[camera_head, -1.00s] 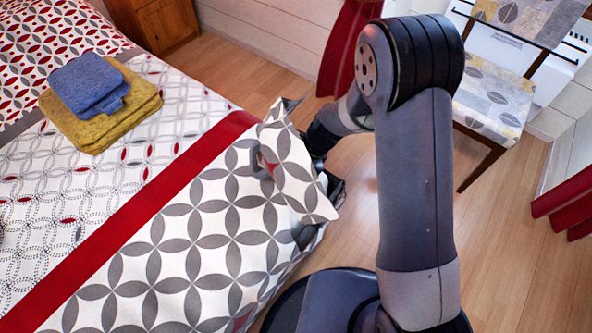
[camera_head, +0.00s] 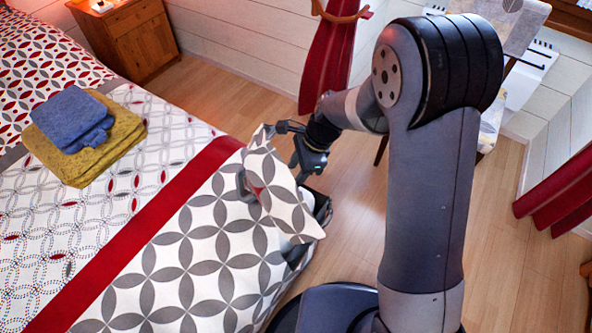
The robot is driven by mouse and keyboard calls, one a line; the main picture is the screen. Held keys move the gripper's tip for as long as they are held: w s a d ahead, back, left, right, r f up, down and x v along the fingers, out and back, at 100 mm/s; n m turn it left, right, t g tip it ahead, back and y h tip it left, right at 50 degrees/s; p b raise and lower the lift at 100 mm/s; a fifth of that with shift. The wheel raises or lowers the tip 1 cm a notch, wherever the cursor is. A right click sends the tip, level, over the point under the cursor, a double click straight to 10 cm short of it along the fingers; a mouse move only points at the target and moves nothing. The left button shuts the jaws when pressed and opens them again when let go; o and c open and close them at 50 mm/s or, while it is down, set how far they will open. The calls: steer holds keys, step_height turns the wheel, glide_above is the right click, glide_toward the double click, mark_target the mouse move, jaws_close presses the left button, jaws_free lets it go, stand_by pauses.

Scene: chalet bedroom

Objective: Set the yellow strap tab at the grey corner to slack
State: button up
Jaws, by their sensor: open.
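The bed cover's corner flap (camera_head: 270,180), white with grey leaf shapes, stands raised at the bed's near right corner. My gripper (camera_head: 285,152) is just behind and above the flap, its fingers apart. I see nothing held between them; whether a finger touches the flap I cannot tell. A small grey piece (camera_head: 243,184) sits at the flap's left side. A dark grey part (camera_head: 322,206) shows under the flap's right edge. No yellow strap tab shows; the corner below the flap is mostly hidden.
A yellow towel (camera_head: 75,168) with a blue towel (camera_head: 72,118) on it lies on the bed. A wooden cabinet (camera_head: 135,45) and a red curtain (camera_head: 327,60) stand behind. The wood floor (camera_head: 225,105) is clear behind the bed.

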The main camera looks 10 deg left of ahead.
steer(key=shift+w+d+f, duration=0.1)
steer(key=shift+d, duration=0.15)
steer(key=shift+c, duration=0.7)
steer(key=w+d+y, duration=0.1)
steer(key=d, duration=0.2)
steer(key=w+d+f+g+y, duration=0.1)
steer(key=d, duration=0.2)
steer(key=w+d+f+g+y, duration=0.1)
steer(key=w+d+y, duration=0.1)
steer(key=d, duration=0.1)
steer(key=shift+d+f, duration=0.15)
steer(key=shift+d, duration=0.2)
jaws_close()
steer(key=b+x, duration=0.1)
steer(key=x, duration=0.9)
steer(key=shift+a+f, duration=0.1)
steer(key=shift+a, duration=0.1)
steer(key=shift+s+a+r, duration=0.1)
steer(key=shift+s+a, duration=0.1)
steer(key=shift+a, duration=0.35)
steer(key=shift+s+a+r, duration=0.1)
steer(key=shift+s+a, duration=0.15)
steer(key=shift+a, duration=0.3)
steer(key=shift+s+a+b, duration=0.25)
steer(key=shift+a+b, duration=0.05)
steer(key=shift+a, duration=0.35)
steer(key=shift+s+a, duration=0.25)
steer(key=shift+a, duration=0.4)
steer(key=shift+s+a, duration=0.3)
steer(key=shift+a, duration=0.4)
